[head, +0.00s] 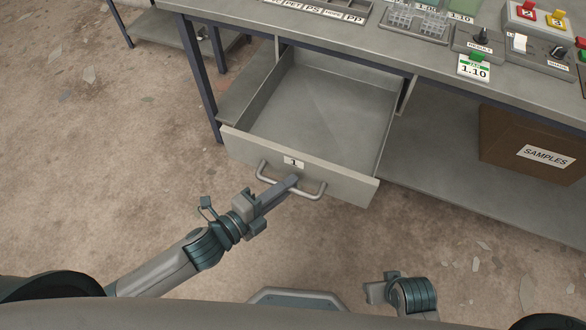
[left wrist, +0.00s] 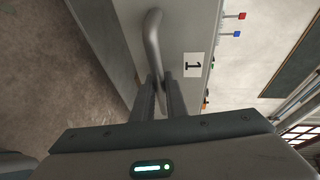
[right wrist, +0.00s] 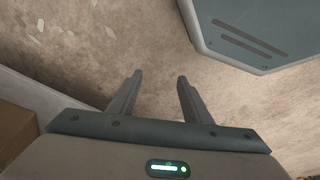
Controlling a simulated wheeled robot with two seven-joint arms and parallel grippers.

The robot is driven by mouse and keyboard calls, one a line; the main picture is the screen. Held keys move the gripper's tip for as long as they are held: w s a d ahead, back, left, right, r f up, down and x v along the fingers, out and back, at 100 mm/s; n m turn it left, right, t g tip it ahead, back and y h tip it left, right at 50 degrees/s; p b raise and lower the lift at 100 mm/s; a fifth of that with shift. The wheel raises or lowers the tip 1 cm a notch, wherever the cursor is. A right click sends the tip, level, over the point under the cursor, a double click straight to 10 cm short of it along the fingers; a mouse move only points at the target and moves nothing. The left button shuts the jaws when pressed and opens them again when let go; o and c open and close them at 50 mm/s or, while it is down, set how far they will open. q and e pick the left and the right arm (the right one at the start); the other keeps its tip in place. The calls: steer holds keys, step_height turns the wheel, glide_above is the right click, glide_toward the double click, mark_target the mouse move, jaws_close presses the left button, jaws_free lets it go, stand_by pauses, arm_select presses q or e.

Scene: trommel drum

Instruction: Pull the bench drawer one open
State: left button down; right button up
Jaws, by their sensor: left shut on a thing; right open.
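The bench drawer one (head: 352,179) is a grey metal drawer with a "1" label, pulled well out from under the bench; its inside is empty. Its bar handle (head: 311,195) runs across the front; it also shows in the left wrist view (left wrist: 153,38). My left gripper (head: 292,182) is shut on the handle near its middle; the fingers (left wrist: 160,88) hide a part of the bar. My right gripper (right wrist: 156,78) is open and empty above the bare floor, apart from the drawer; in the head view only its arm end shows at the bottom right.
The bench top (head: 390,58) carries sample racks (head: 415,22), a control box (head: 540,15) and a green-marked 1.10 card (head: 474,68). A cardboard SAMPLES box (head: 530,145) stands on the lower shelf (head: 450,185) at right. The floor before the drawer is free, with small flakes.

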arm_select(q)
steer(key=shift+s+a, duration=0.3)
steer(key=shift+s, duration=0.55)
arm_select(e)
steer(key=shift+f, duration=0.55)
arm_select(q)
steer(key=shift+f, duration=0.1)
steer(key=c, duration=1.8)
jaws_free()
arm_select(e)
steer(key=shift+w, duration=0.1)
arm_select(q)
steer(key=shift+o, duration=0.2)
steer(key=b+v, duration=0.1)
steer(key=v, duration=1.6)
arm_select(e)
steer(key=v, duration=0.4)
steer(key=shift+w, duration=0.1)
